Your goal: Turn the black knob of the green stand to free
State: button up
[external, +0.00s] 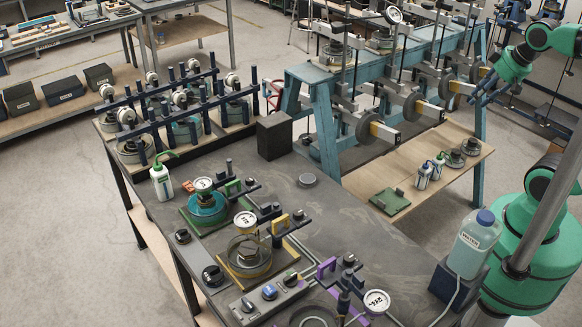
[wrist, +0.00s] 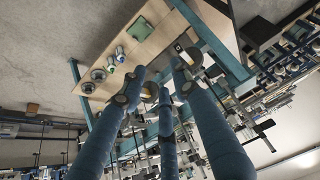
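The green stand (external: 189,222) is on the dark bench in the external view, with a teal ring vessel, a white dial (external: 203,184) and a green handle piece (external: 233,187) on its right. A black knob (external: 182,236) sits at its front left corner; I cannot tell its setting, and any label is too small to read. Small dark fittings also show beside the green handle. My gripper (external: 478,94) is far off at the upper right, touching nothing. In the wrist view its blue fingers (wrist: 160,76) are spread apart and empty; the green stand is not identifiable there.
A yellow stand (external: 246,262) with a black knob (external: 212,275) stands in front of the green one, and a purple-marked one nearer. A green-capped bottle (external: 161,182) is left of it. A black block (external: 274,136) and teal frame (external: 325,125) stand between my gripper and the stand.

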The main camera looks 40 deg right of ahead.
jog(key=w+a+r+p, duration=0.2)
jog(key=w+a+r, duration=0.1)
jog(key=w, duration=0.2)
jog(key=w+a+r+n+g+p, duration=0.1)
jog(key=w+a+r+p, duration=0.15)
jog(key=w, duration=0.35)
jog(key=w+a+r+p, duration=0.1)
jog(key=w+a+r, duration=0.3)
jog(key=w, duration=0.1)
jog(key=w+a+r+n+g+y+p, duration=0.1)
jog(key=w+a+p, duration=0.1)
jog(key=w+a, duration=0.6)
jog(key=n+g+h+p, duration=0.1)
jog(key=n+g+p, duration=0.3)
jog(key=p, duration=0.8)
send_over(249, 178)
notch_tip(249, 178, down, 23)
jog(key=shift+s+r, duration=0.15)
notch_tip(249, 178, down, 14)
jog(key=shift+r+p, duration=0.1)
jog(key=shift+p, duration=0.85)
